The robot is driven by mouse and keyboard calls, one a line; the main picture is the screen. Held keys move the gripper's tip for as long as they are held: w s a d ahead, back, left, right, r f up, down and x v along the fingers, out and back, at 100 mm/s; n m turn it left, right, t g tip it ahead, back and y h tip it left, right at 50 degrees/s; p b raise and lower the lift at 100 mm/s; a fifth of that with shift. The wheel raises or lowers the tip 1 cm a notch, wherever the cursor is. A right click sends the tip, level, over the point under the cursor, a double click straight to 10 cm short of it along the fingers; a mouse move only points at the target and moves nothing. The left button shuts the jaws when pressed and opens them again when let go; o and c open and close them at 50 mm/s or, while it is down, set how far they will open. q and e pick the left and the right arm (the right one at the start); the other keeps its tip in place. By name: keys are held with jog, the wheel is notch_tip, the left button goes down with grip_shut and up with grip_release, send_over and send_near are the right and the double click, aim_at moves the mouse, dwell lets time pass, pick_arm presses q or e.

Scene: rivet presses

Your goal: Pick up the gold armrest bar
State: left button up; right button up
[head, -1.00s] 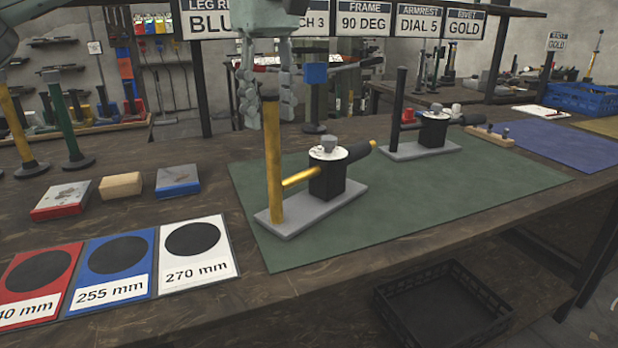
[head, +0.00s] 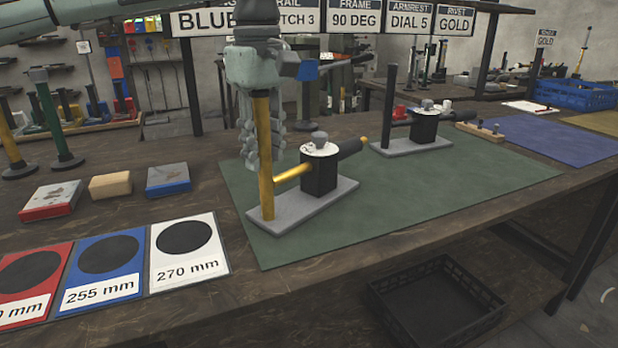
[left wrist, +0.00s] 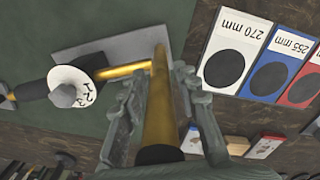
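A gold bar (head: 264,160) stands upright at the left end of a grey base plate (head: 320,208) on the green mat. A shorter gold rod (head: 292,174) runs from it into a black block with a white dial (head: 319,149). My left gripper (head: 262,160) points down at the upright bar. In the left wrist view the gold bar (left wrist: 160,110) lies between the two fingers of the left gripper (left wrist: 158,85), which are spread with gaps beside it. Finger contact is not visible. My right gripper is not in view.
A second press (head: 415,146) with a black post stands to the right on the green mat (head: 430,190). Coloured blocks (head: 110,185) and length cards (head: 188,250) lie to the left. A green post (head: 50,130) stands at far left. The mat's front is clear.

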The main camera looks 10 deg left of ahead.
pick_arm(q)
grip_shut()
jog(key=shift+r, duration=0.25)
